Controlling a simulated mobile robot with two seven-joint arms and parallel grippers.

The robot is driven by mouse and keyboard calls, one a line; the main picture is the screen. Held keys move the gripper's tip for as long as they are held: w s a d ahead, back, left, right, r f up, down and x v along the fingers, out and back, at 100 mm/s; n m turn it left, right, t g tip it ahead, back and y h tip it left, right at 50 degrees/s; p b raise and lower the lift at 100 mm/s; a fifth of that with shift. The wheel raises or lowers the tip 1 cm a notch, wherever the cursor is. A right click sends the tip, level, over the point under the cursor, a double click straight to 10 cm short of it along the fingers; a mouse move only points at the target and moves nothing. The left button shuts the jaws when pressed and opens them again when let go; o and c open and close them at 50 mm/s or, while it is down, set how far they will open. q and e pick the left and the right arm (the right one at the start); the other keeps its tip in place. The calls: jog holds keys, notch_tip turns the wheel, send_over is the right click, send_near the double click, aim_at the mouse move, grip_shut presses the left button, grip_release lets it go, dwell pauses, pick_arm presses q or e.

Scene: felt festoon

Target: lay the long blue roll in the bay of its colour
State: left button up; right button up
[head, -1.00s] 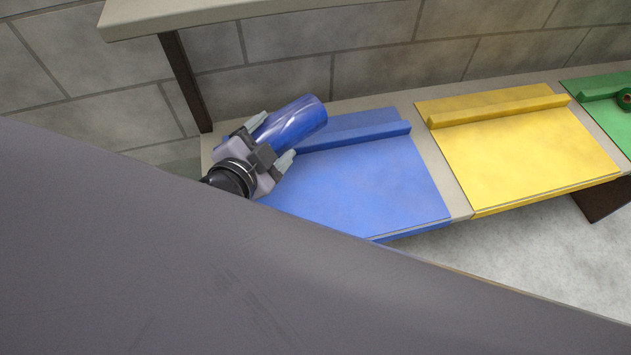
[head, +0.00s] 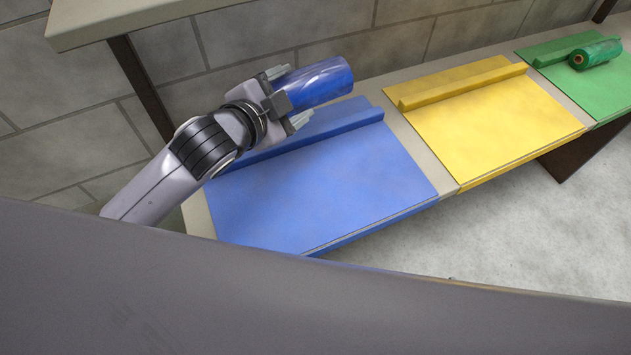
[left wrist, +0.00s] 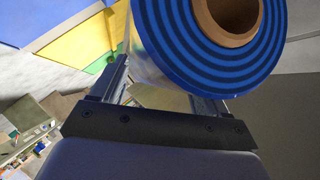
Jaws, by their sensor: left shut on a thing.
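My left gripper (head: 284,98) is shut on the long blue roll (head: 326,81) and holds it above the back part of the blue bay (head: 330,180). The roll lies roughly level, its far end pointing right in the head view. In the left wrist view the blue roll (left wrist: 160,32) shows its ringed end and brown core between the fingers. The blue bay has a raised blue bar along its back and holds nothing that I can see. My right gripper is not in view.
A yellow bay (head: 490,115) with a raised bar is empty to the right. A green bay (head: 575,80) beyond it holds a green roll (head: 597,54). A pale upper shelf (head: 130,18) and its dark post (head: 142,85) stand at the left, near my arm. A stone wall is behind.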

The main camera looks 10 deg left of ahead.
pick_arm(q)
jog(key=shift+w+d+r+m+h, duration=0.4)
jog(key=shift+w+d+r+m, duration=0.2)
jog(key=shift+w+d, duration=0.1)
jog(key=b, duration=0.3)
send_over(304, 175)
notch_tip(304, 175, down, 16)
jog(key=r, duration=0.1)
notch_tip(304, 175, down, 5)
jog(key=shift+r+b, duration=0.1)
jog(key=shift+b, duration=0.25)
jog(key=o, duration=1.3)
jog(key=shift+f, duration=0.25)
jog(key=shift+o, duration=0.4)
jog(key=shift+r, duration=0.1)
